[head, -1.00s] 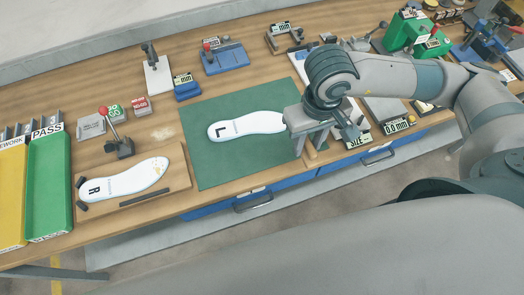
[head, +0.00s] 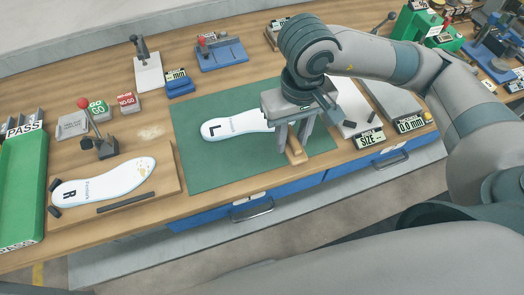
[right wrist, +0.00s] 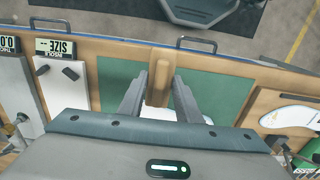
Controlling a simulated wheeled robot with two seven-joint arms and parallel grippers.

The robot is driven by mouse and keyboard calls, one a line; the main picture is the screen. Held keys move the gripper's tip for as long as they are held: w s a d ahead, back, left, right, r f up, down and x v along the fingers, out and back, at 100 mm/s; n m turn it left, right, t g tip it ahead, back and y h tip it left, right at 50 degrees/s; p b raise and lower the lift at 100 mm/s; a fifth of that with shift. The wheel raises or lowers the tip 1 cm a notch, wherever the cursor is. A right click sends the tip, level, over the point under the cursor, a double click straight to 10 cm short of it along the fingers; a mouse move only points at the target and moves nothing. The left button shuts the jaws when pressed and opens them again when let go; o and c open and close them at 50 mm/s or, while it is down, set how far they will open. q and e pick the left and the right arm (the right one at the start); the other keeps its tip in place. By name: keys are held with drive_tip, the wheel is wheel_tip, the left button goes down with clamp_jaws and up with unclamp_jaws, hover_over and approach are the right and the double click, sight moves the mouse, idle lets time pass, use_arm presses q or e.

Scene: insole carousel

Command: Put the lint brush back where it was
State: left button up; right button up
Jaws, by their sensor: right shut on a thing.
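My right gripper (head: 293,143) points down over the right part of the green mat (head: 215,172). It is shut on the lint brush (head: 295,154), whose pale wooden part shows between and just below the fingers. In the right wrist view the wooden brush (right wrist: 158,78) sits between the two fingers (right wrist: 158,92) near the mat's edge. The brush's bristle side is hidden, and I cannot tell whether it touches the mat. The white L insole (head: 235,126) lies on the mat, with its right end hidden behind the gripper. My left gripper is not in view.
The white R insole (head: 105,182) lies on a wooden board to the left, by a red-knobbed clamp (head: 104,140). A green PASS bin (head: 22,185) stands at far left. A SIZE display (head: 369,138) stands right of the mat. The mat's left front is clear.

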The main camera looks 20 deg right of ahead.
drive_tip(key=shift+w+a+f+p, duration=0.55)
drive_tip(key=shift+w+a, duration=0.15)
drive_tip(key=shift+a, duration=0.2)
drive_tip(key=w+a+f, duration=0.1)
drive_tip(key=w+a+f+p, duration=0.1)
drive_tip(key=a, duration=0.1)
drive_tip(key=shift+w+a+f+p, duration=0.2)
drive_tip(key=shift+w+f+p, duration=0.1)
drive_tip(key=shift+w+f, duration=0.05)
drive_tip(key=shift+a+f, duration=0.1)
drive_tip(key=shift+f, duration=0.05)
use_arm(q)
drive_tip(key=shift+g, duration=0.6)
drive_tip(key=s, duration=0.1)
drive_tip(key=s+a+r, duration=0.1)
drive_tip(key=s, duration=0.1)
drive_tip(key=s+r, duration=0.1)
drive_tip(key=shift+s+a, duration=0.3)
use_arm(e)
drive_tip(key=shift+f+p, duration=0.9)
drive_tip(key=shift+f, duration=1.1)
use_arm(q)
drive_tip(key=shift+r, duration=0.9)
